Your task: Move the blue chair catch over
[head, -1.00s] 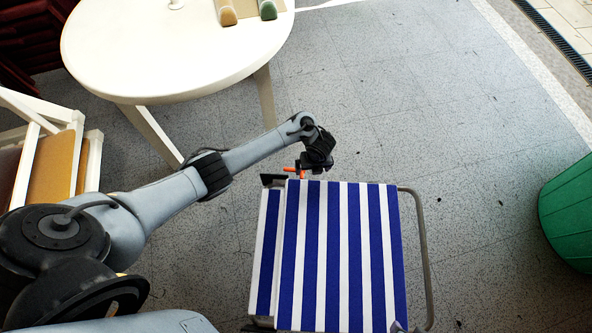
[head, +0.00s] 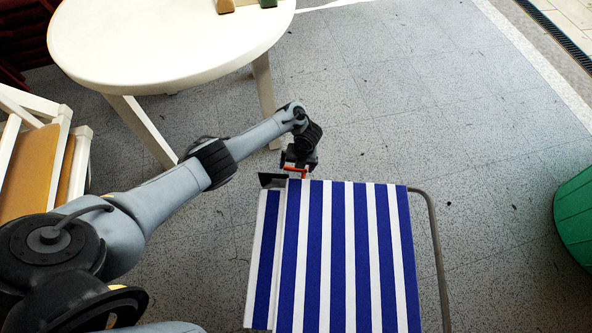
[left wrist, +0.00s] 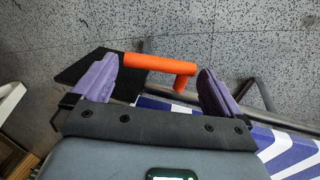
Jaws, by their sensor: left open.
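The blue chair (head: 345,255) has a blue-and-white striped cover and a grey tube frame. Its orange catch (head: 295,169) sits at the far left corner of the cover, beside a dark plate (head: 272,180). In the left wrist view the catch (left wrist: 160,64) is an orange bent bar, with its long part lying across. My left gripper (head: 299,163) is over this corner. In the left wrist view its purple fingers (left wrist: 157,70) are open, one on each side of the catch. I cannot tell whether either finger touches it. My right gripper is not in view.
A round white table (head: 150,45) stands behind my left arm, with its legs close to it. White wooden chairs (head: 60,150) stand at the left. A green bin (head: 577,215) is at the right edge. The grey floor right of the blue chair is clear.

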